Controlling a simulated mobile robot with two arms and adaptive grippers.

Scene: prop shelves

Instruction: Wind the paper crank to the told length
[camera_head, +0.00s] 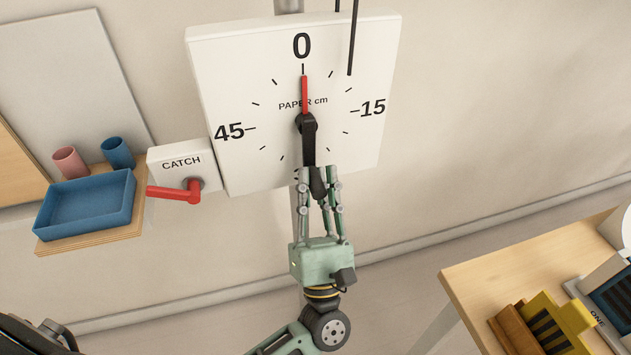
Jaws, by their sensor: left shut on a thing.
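A white square dial (231,95) marked "PAPER cm" faces me, with 0 at top, 15 at right and 45 at left. Its red pointer (305,92) points up at 0. A black crank (309,143) hangs down from the dial's centre, its handle (318,184) at the lower end. A white box (168,155) labelled "CATCH" sits left of the dial, with a red lever (172,193) pointing left. My right gripper is not in view.
A small wooden shelf (104,236) at left bears a blue tray (87,205), a pink cup (70,162) and a blue cup (117,153). A wooden table (490,273) at lower right holds a yellow block-like item (556,325) and other items.

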